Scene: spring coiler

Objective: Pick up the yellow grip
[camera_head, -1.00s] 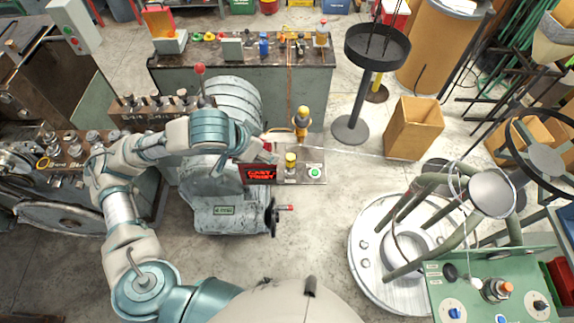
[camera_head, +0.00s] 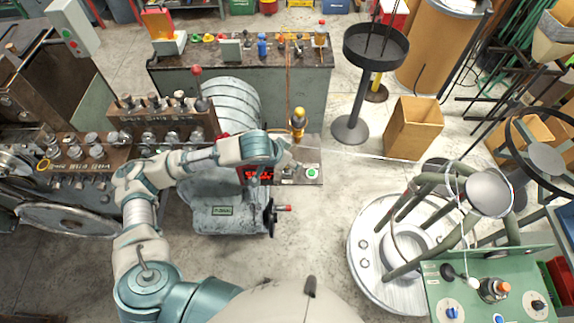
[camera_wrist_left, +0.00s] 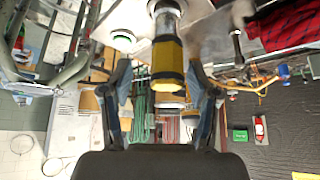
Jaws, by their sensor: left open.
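The yellow grip (camera_wrist_left: 167,62) is a short yellow cylinder with dark bands and a silver metal collar. In the wrist view it is at the upper middle, between the two fingers of my left gripper (camera_wrist_left: 160,78). The fingers are open, with a visible gap on each side of the grip. My right gripper is in neither view.
The green button (camera_head: 312,173) is just right of my gripper. A red-tipped crank (camera_head: 283,208) is in front. A wire runs right towards the round reel stand (camera_head: 366,265).

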